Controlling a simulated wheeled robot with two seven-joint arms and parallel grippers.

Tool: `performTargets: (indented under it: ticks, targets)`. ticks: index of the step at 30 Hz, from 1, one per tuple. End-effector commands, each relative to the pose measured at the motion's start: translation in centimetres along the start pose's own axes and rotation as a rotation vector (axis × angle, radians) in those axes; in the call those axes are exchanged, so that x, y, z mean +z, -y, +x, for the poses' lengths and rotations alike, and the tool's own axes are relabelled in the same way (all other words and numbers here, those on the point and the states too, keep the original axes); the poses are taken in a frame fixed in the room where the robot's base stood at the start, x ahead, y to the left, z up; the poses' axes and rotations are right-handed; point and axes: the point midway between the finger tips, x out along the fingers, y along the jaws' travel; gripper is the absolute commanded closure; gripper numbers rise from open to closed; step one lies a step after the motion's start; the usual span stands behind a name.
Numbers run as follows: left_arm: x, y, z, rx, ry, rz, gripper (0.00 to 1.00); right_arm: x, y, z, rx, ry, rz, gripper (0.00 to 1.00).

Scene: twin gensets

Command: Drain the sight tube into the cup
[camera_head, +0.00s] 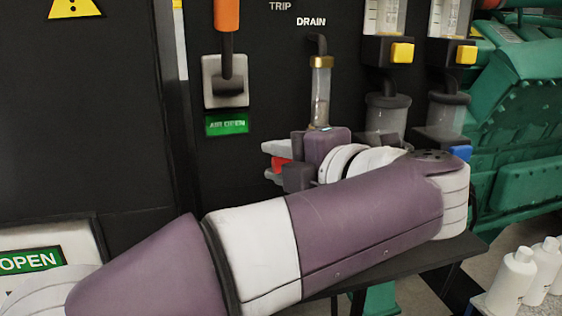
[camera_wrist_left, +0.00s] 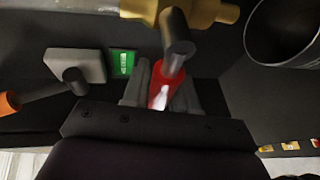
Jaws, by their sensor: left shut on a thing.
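The clear sight tube (camera_head: 320,95) stands upright under the DRAIN label, with a brass collar at its top. My left gripper (camera_head: 275,163) is at the tube's lower end and is shut on a red handle (camera_head: 279,164). The left wrist view also shows the red handle (camera_wrist_left: 162,84) between the fingers, on a grey stem of a brass valve (camera_wrist_left: 200,12). A round, open-topped grey vessel (camera_wrist_left: 281,52), seemingly the cup, is at upper right there. It is hidden behind my arm in the head view. I cannot see its contents. My right gripper is not in view.
An orange lever (camera_head: 227,14) on a grey plate with a green AIR OPEN sign (camera_head: 227,124) is left of the tube. Two filter bowls (camera_head: 386,115) hang to its right. A dark shelf (camera_head: 425,255) lies below my arm. White bottles (camera_head: 513,283) stand at lower right.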

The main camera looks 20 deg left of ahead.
Motion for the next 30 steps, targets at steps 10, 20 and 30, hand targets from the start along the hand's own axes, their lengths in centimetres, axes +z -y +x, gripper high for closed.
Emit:
performTargets:
  ticks: [10, 20, 30]
  targets:
    - [0.3, 2.0, 0.3, -0.074, 0.041, -0.184, 1.00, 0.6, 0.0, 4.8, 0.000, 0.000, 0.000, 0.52]
    - [0.9, 3.1, 0.3, -0.163, 0.086, -0.397, 1.00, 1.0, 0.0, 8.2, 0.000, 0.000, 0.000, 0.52]
    - [1.4, 3.5, 0.2, -0.215, 0.113, -0.522, 1.00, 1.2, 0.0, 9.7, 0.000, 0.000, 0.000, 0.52]
